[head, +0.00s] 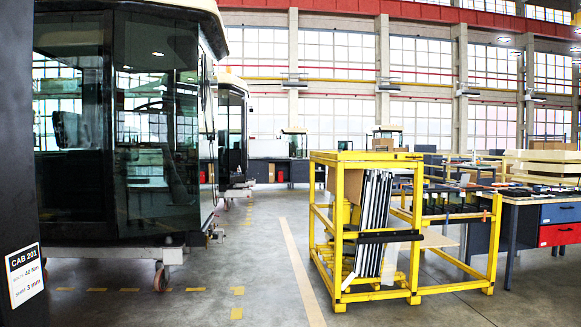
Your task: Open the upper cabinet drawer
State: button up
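A workbench (516,199) stands at the right edge with a drawer cabinet under its top. The cabinet's upper drawer (560,213) has a blue front and looks closed. A red drawer (559,234) sits just below it and also looks closed. The cabinet is cut off by the right edge of the picture. My gripper is not in view.
A yellow rack (345,298) holding upright panels stands on the floor left of the workbench. Glass vehicle cabs (120,130) on wheels stand at the left. A dark panel with a CAB 201 label (25,275) is at the near left. The floor (265,225) between is clear.

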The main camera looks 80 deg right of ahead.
aim_at(297, 162)
jog(key=z, duration=2.85)
jog(key=i+u, duration=0.2)
jog(key=i, duration=2.7)
jog(key=i+l+u, duration=0.2)
jog(key=i, duration=1.3)
jog(key=i+u, duration=0.25)
jog(key=i, duration=1.25)
jog(key=i+z, duration=0.25)
jog(key=i, duration=0.45)
jog(key=i+j+z, duration=0.25)
jog(key=i, duration=0.45)
